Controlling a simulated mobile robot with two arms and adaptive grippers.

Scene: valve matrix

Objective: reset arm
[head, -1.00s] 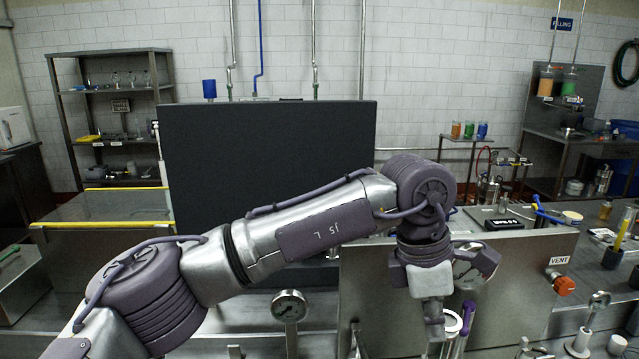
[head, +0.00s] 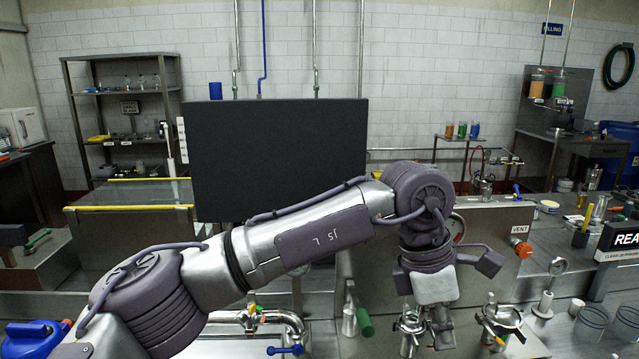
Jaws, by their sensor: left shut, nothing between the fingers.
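My left arm comes in from the lower left and reaches across the middle of the head view. My left gripper (head: 441,338) hangs from its wrist, pointing down, over the steel bench right of centre. Its fingers are shut with nothing visible between them. Steel clamp fittings (head: 497,322) stand just right of the fingers and another fitting (head: 409,328) stands just left; I cannot tell whether the gripper touches them. A gauge behind the wrist is partly hidden by it. My right gripper is not in view.
A black panel (head: 275,150) stands behind the arm. A steel plate has an orange VENT knob (head: 523,250). A pipe with a blue handle (head: 286,350) and a blue jug (head: 35,338) are in front.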

